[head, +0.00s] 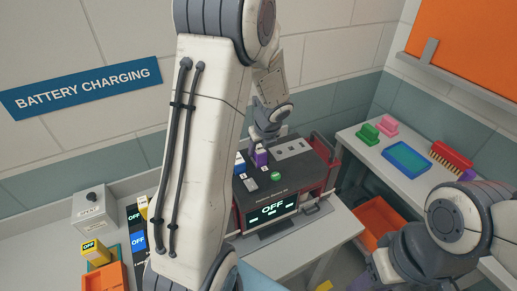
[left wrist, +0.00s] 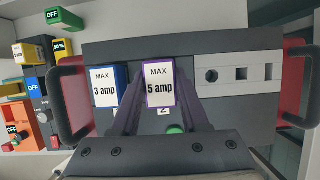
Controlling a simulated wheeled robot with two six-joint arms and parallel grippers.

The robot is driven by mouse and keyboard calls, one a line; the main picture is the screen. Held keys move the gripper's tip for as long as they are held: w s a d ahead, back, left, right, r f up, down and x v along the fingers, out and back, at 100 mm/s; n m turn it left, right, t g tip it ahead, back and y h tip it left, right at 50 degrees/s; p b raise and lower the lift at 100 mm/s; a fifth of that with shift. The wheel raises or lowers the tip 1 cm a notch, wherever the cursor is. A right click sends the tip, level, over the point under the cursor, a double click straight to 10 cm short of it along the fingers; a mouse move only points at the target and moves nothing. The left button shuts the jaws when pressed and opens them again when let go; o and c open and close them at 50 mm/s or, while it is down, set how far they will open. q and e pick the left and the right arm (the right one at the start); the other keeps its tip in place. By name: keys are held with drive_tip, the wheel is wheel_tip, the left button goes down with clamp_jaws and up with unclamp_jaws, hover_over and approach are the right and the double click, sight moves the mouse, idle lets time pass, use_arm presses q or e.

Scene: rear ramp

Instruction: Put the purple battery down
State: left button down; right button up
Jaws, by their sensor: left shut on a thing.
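The purple battery (left wrist: 160,86), labelled "MAX 5 amp", is between the fingers of my left gripper (left wrist: 160,102), which is shut on it. In the head view the battery (head: 261,158) is upright at the top of the dark charger (head: 312,170), below my left gripper (head: 262,146). A "2" label shows just below it in the left wrist view. I cannot tell whether its bottom touches the charger. A blue battery (left wrist: 108,84), labelled "MAX 3 amp", stands just left of it, also in the head view (head: 240,160). My right arm is at the lower right; its jaws are unclear.
The charger has a green button (head: 275,177), a grey panel with holes (left wrist: 237,74) and an "OFF" display (head: 272,209). A side bench (head: 385,160) holds pink and green pieces, a blue tray (head: 407,160) and a red brush (head: 452,161).

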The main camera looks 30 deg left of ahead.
use_arm(q)
drive_tip(key=shift+f+b, duration=0.4)
drive_tip(key=shift+f, duration=0.05)
drive_tip(key=shift+f, duration=0.1)
drive_tip(key=shift+c, duration=2)
unclamp_jaws()
